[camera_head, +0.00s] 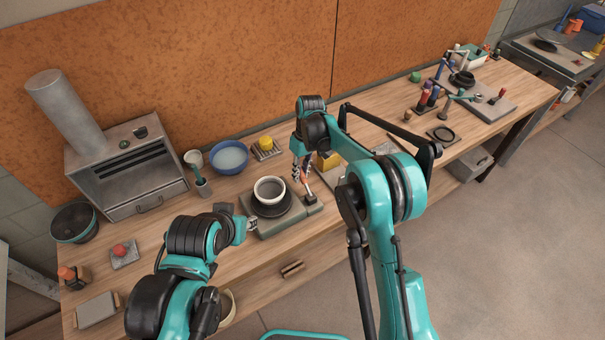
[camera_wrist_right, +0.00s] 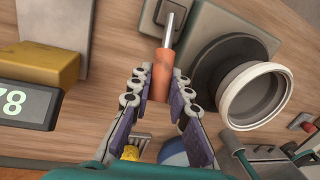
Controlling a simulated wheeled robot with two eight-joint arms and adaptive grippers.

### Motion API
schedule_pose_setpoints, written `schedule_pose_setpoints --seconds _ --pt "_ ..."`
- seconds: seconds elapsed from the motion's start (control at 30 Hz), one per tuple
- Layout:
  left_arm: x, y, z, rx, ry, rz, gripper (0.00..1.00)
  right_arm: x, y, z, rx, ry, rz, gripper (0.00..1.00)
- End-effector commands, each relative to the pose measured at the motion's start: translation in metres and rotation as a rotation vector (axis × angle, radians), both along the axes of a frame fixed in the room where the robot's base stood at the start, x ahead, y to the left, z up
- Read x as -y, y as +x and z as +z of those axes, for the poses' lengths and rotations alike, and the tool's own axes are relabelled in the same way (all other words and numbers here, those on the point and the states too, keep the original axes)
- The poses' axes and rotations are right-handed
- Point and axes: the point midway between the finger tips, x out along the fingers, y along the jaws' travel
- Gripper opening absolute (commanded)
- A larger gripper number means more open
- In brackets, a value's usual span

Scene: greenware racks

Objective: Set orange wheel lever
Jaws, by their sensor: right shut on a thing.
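The orange lever (camera_head: 307,186) rises from the right end of the grey wheel base (camera_head: 284,226). In the wrist view its orange grip (camera_wrist_right: 160,76) sits between the purple-padded fingers of my right gripper (camera_wrist_right: 160,88), with a bare metal rod beyond it. My right gripper (camera_head: 302,172) is shut on the lever in the head view. A white bowl (camera_head: 269,189) stands on the dark wheel head and also shows in the wrist view (camera_wrist_right: 256,94). My left gripper (camera_head: 251,224) is at the base's left edge; its jaw opening is too small to tell.
A blue bowl (camera_head: 228,157) and a yellow sponge-like block (camera_head: 266,145) stand behind the wheel. A grey kiln-like box (camera_head: 128,172) is at the left. A yellow block (camera_wrist_right: 40,62) and a display reading 78 (camera_wrist_right: 28,104) lie near the right gripper. Tools crowd the table's right end.

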Motion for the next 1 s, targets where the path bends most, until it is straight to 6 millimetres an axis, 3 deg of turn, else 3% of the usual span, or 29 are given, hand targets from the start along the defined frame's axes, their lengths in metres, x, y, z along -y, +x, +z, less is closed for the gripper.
schedule_pose_setpoints --seconds 0.4,0.9,0.93,1.0 --pt "0.000 0.000 -0.005 0.000 0.000 0.000 0.33 -0.005 0.007 -0.013 -0.143 -0.105 0.000 0.00" --pt "0.000 0.000 -0.005 0.000 0.000 0.000 0.33 -0.005 0.007 -0.014 -0.157 -0.115 0.000 0.00" --pt "0.000 0.000 -0.005 0.000 0.000 0.000 0.33 -0.005 0.007 -0.014 -0.157 -0.115 0.000 0.25" --pt "0.000 0.000 -0.005 0.000 0.000 0.000 0.33 -0.005 0.007 -0.014 -0.157 -0.115 0.000 0.39"
